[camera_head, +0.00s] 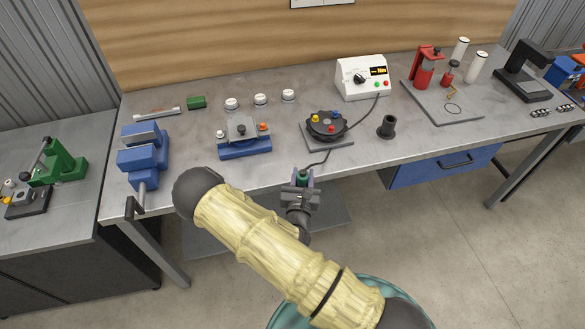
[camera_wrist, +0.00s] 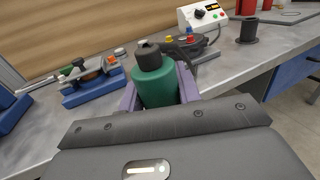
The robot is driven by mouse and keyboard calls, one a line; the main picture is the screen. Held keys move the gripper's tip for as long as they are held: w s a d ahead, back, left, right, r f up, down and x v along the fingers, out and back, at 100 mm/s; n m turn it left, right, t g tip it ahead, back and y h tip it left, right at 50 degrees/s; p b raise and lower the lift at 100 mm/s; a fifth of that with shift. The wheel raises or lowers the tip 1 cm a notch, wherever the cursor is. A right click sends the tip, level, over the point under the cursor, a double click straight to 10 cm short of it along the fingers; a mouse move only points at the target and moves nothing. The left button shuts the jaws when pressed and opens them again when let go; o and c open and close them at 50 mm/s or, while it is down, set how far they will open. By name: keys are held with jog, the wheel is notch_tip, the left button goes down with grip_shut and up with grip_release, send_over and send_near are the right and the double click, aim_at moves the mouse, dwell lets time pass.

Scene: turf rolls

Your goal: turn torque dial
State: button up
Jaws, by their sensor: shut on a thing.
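A white control box (camera_head: 348,90) stands at the back of the bench. On its front are a dark dial (camera_head: 359,79), a small lit display (camera_head: 378,71) and green and red buttons. The box also shows in the wrist view (camera_wrist: 187,20), with its dial (camera_wrist: 200,14) small and far off. My gripper (camera_head: 302,182) is at the bench's front edge, well short of the box. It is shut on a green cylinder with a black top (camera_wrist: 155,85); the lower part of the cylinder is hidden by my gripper. A dark cable runs close to it.
A black round fixture (camera_head: 326,124) with colored knobs sits on a grey plate between my gripper and the box. A dark cup (camera_head: 386,126) stands to its right. A blue-based fixture (camera_head: 244,150) and a blue vise (camera_head: 140,165) are left. Red tools (camera_head: 424,72) stand right.

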jog(key=s+d+f+n+y+b, duration=0.1)
jog(key=s+d+f+n+y, duration=0.1)
jog(key=d+f, duration=0.6)
jog(key=shift+s+d+f+y, duration=0.25)
jog(key=shift+s+f+y, duration=0.35)
jog(key=shift+s+f, duration=0.3)
jog(key=shift+s+r, duration=0.1)
